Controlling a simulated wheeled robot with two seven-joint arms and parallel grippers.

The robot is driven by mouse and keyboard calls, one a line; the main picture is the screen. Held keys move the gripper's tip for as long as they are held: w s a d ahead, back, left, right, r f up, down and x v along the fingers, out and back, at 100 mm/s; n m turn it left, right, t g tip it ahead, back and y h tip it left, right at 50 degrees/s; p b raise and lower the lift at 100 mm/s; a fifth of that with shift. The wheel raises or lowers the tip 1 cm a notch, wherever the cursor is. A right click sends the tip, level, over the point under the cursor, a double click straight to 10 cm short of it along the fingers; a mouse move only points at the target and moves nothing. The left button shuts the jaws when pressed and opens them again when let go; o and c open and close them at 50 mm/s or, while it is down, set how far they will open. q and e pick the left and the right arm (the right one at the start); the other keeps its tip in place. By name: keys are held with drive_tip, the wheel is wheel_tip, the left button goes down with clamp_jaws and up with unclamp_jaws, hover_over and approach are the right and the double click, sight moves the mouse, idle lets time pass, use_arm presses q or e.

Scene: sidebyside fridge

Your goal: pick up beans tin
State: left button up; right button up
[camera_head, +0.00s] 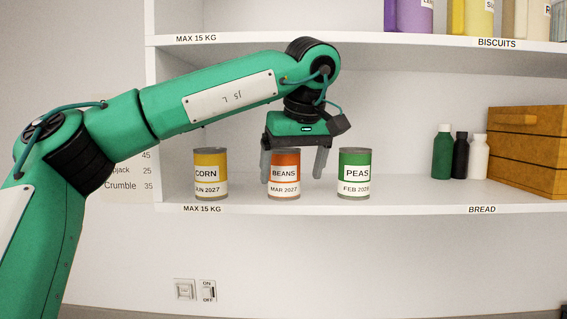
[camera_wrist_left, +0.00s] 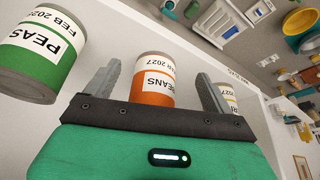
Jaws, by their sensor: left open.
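The orange beans tin (camera_head: 285,174) stands upright on the lower shelf, labelled BEANS, MAR 2027. The yellow corn tin (camera_head: 210,174) is to its left and the green peas tin (camera_head: 354,174) to its right. My left gripper (camera_head: 293,180) is open and points down, its fingers on either side of the beans tin in the head view. In the left wrist view the beans tin (camera_wrist_left: 154,82) shows between the two fingers, with gaps at both sides. The peas tin (camera_wrist_left: 38,52) is at the left there; the corn tin is mostly hidden behind a finger. My right gripper is out of view.
The lower shelf (camera_head: 400,202) also holds green, black and white bottles (camera_head: 461,156) and a wooden box (camera_head: 527,150) to the right. The upper shelf (camera_head: 400,40) lies above my gripper. Shelf space between the peas tin and bottles is clear.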

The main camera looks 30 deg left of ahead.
sight(283, 168)
use_arm(q)
drive_tip(key=shift+w+a+f, duration=0.1)
drive_tip(key=shift+w+a, duration=0.25)
drive_tip(key=shift+w, duration=0.1)
drive_tip(key=shift+w+a, duration=0.2)
drive_tip(key=shift+w, duration=0.1)
drive_tip(key=w+a+p, duration=0.1)
drive_tip(key=p, duration=0.1)
drive_tip(key=w+a+p, duration=0.1)
drive_tip(key=a, duration=0.1)
drive_tip(key=shift+w+a+p, duration=0.1)
drive_tip(key=shift+w+p, duration=0.2)
drive_tip(key=shift+p, duration=0.05)
drive_tip(key=shift+w+a+f, duration=0.1)
drive_tip(key=shift+a+f, duration=0.05)
drive_tip(key=shift+f, duration=0.1)
drive_tip(key=shift+w+f, duration=0.15)
drive_tip(key=shift+f, duration=0.2)
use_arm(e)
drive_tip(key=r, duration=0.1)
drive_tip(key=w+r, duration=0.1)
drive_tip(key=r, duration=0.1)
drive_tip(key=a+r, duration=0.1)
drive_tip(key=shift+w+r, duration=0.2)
use_arm(q)
drive_tip(key=c, duration=1.3)
drive_tip(key=shift+c, duration=0.2)
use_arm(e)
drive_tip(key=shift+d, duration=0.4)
